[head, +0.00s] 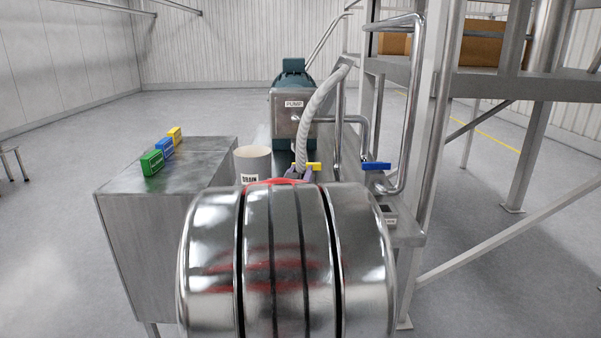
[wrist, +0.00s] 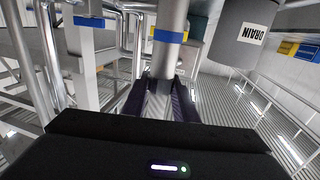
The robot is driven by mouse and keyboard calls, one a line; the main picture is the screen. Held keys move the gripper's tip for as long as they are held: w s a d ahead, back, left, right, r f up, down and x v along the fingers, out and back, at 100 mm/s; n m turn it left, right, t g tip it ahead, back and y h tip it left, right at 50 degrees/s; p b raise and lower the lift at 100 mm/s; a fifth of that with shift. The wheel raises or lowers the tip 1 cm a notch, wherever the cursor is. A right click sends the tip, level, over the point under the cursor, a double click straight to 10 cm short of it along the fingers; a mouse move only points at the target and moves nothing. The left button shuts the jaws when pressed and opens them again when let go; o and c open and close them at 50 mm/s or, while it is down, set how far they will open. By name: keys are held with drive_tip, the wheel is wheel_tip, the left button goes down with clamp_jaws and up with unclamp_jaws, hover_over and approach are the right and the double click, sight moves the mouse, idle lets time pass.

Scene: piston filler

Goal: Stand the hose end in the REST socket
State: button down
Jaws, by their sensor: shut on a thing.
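The pale ribbed hose (head: 321,108) arches down from beside the pump to my gripper (head: 296,176), whose fingertips show just above my shiny arm link. In the wrist view my gripper (wrist: 163,100) has its dark fingers closed around the grey hose end (wrist: 168,62). A blue band (wrist: 170,36) shows across it above the fingers. The tip of the hose end is hidden in the head view. A small block with a dark top (head: 387,210) sits at the bench's right edge; its label is too small to read, so I cannot tell whether it is the REST socket.
The grey DRAIN container (head: 253,164) stands left of my gripper. The PUMP box (head: 292,112) is behind. A yellow handle (head: 314,166) and a blue handle (head: 376,166) lie close by. Green, blue and yellow blocks sit on the left cabinet (head: 118,182). Steel pipes rise at right.

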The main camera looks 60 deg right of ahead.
drive_tip(key=shift+f, duration=0.8)
drive_tip(key=c, duration=1.3)
unclamp_jaws()
drive_tip(key=shift+c, duration=0.2)
drive_tip(key=shift+f, duration=0.1)
wheel_tip(320, 180, up, 13)
idle(0.5)
idle(0.9)
